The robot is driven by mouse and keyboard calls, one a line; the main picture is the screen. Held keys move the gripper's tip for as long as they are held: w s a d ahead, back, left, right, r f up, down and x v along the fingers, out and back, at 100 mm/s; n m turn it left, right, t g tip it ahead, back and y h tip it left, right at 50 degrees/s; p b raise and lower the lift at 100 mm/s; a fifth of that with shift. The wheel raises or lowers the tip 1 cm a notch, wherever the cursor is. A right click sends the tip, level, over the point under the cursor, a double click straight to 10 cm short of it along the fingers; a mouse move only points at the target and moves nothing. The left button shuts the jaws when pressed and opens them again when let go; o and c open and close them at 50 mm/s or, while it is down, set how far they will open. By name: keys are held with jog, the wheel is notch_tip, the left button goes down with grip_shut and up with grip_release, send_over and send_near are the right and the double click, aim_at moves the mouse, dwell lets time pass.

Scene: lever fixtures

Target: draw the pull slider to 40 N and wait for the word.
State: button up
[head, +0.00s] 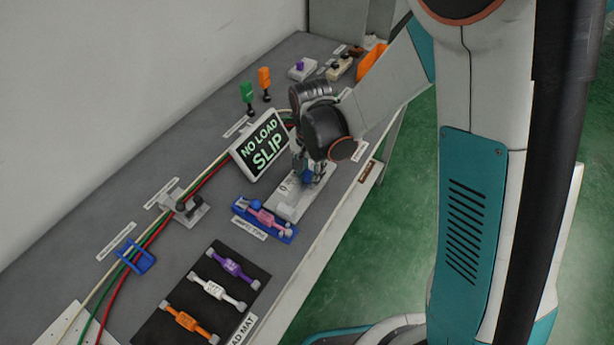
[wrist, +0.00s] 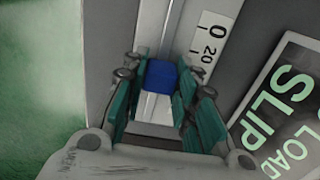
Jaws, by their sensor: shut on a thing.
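The pull slider has a blue handle (wrist: 160,75) on a light metal track; a scale plate (wrist: 208,45) beside it reads 0 and 20 in the wrist view. My gripper (wrist: 158,95) is shut on the blue handle, with a teal finger on each side. In the head view the blue handle (head: 308,177) shows just below my gripper (head: 304,168), and my wrist hides part of the fixture. A tilted display (head: 263,146) reads "NO LOAD SLIP". The 40 mark is not visible in either view.
A blue tray (head: 240,210) holding a pink piece lies left of the slider fixture. A black mat (head: 208,312) carries purple, white and orange pieces. Cables run along the wall side. Green and orange upright levers (head: 264,78) stand behind the display.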

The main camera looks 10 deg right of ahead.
aim_at(309, 173)
jog(key=o, duration=0.9)
notch_tip(309, 173, up, 12)
dwell(0.5)
jog(key=s+d+r+n+t, duration=0.7)
jog(key=s+d+r, duration=0.3)
jog(key=s+d, duration=0.3)
jog(key=shift+s+d+n, duration=0.15)
jog(key=shift+s+n, duration=0.15)
jog(key=shift+s, duration=0.6)
